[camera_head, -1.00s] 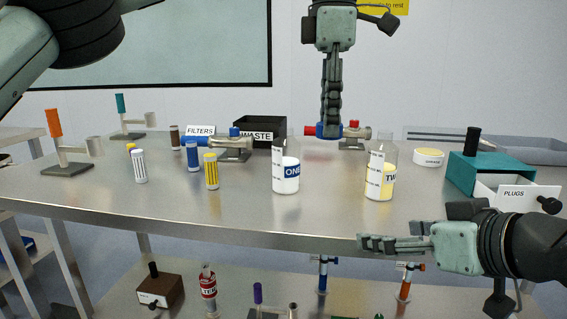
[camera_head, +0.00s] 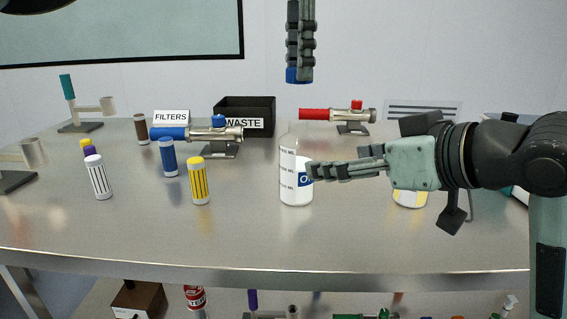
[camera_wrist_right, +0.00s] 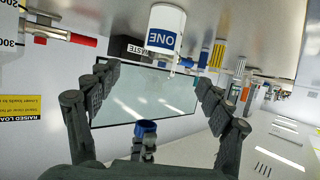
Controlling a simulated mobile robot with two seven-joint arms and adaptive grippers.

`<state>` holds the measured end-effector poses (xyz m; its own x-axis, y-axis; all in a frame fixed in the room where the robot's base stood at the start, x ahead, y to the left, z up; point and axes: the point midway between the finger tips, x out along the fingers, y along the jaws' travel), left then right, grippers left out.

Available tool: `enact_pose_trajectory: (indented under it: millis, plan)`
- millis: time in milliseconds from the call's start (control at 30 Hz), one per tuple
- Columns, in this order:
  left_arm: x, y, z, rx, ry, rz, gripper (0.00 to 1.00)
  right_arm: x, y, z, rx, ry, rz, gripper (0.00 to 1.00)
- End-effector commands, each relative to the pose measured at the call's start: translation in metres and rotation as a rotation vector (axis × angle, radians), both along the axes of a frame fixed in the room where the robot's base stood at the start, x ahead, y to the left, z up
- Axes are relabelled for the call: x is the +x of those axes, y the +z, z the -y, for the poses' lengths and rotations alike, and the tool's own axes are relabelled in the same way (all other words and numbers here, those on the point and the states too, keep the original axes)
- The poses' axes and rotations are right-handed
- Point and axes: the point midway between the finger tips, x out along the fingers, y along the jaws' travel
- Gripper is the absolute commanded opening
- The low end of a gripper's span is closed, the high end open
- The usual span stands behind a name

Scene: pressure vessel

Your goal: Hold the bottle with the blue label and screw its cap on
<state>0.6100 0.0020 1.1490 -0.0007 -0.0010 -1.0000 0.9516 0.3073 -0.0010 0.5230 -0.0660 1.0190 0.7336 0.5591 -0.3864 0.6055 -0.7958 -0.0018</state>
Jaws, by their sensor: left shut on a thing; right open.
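The bottle with the blue label (camera_head: 296,190) is clear with white contents. It stands upright and uncapped on the steel table; its "ONE" label also shows in the right wrist view (camera_wrist_right: 167,30). My left gripper (camera_head: 299,70) points down from the top, shut on a blue cap (camera_head: 299,76). The cap appears above the bottle with a clear gap; it also shows in the right wrist view (camera_wrist_right: 144,127). My right gripper (camera_head: 312,172) is open and sideways at the bottle. Its near finger hides part of the label. In its wrist view the bottle lies between and beyond the fingers.
A yellow-filled bottle (camera_head: 410,197) stands mostly hidden behind my right gripper. Several capped vials, such as a yellow one (camera_head: 199,182), stand left. A blue-handled valve (camera_head: 200,134), a black waste bin (camera_head: 262,104) and a red-handled valve (camera_head: 340,115) are behind. The front table strip is clear.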

Motion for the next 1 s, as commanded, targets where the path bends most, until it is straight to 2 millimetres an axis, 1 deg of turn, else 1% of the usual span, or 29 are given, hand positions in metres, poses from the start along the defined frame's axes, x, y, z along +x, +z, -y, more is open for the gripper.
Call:
enact_pose_trajectory:
  millis: [433,567,733,1000]
  plan:
    - [0.0,0.001,0.001,0.0,0.004,0.0,0.23,0.0,0.002,-0.001,0.0,0.003,0.002,0.8]
    - [0.0,0.001,0.001,0.0,0.004,0.0,0.23,0.004,-0.001,-0.005,0.001,0.004,0.0,0.8]
    - [0.0,0.001,0.001,0.0,0.004,0.0,0.23,0.022,-0.011,-0.019,0.001,0.005,-0.002,0.8]
    - [0.0,0.001,0.001,0.0,0.004,0.0,0.23,0.06,-0.031,-0.048,0.001,0.004,-0.002,0.8]
